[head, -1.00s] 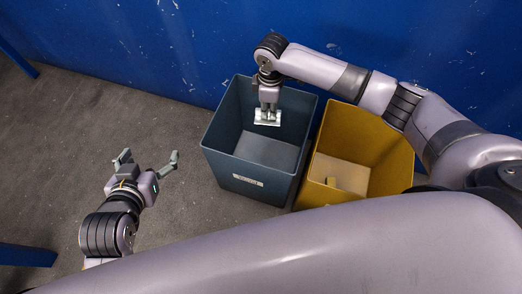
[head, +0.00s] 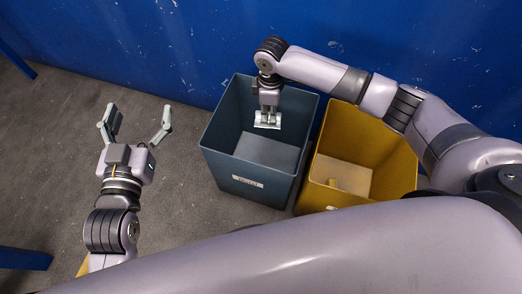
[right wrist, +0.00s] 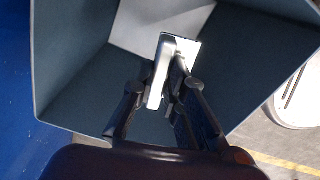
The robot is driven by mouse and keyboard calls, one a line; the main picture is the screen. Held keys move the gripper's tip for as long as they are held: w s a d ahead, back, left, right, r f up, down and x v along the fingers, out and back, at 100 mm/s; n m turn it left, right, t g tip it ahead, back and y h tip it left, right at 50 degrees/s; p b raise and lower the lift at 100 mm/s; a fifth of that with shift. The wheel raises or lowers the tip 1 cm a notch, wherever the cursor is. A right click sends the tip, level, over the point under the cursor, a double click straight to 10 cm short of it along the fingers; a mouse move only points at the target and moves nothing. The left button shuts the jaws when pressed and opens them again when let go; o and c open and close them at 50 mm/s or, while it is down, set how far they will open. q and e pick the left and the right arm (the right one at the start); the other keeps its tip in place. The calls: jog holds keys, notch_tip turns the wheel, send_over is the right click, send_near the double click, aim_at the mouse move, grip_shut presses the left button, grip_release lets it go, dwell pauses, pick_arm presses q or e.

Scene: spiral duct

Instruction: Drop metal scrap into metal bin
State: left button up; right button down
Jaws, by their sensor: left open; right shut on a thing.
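The metal scrap (head: 267,121) is a small, shiny, silvery piece. My right gripper (head: 268,112) is shut on it and holds it over the open top of the grey-blue metal bin (head: 237,168). The bin has a white label on its front, too small to read surely. In the right wrist view the scrap (right wrist: 158,75) sits between the fingertips, with the bin's walls (right wrist: 75,90) around it. The visible bin floor looks bare. My left gripper (head: 135,125) is open and empty, over the floor left of the bin.
A blue wall (head: 150,45) rises behind both bins. The grey floor to the left is mostly clear, with blue bars at the left edge.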

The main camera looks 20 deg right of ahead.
jog(key=c, duration=1.5)
grip_release()
jog(key=shift+c, duration=0.2)
jog(key=shift+r, duration=0.1)
notch_tip(320, 180, up, 12)
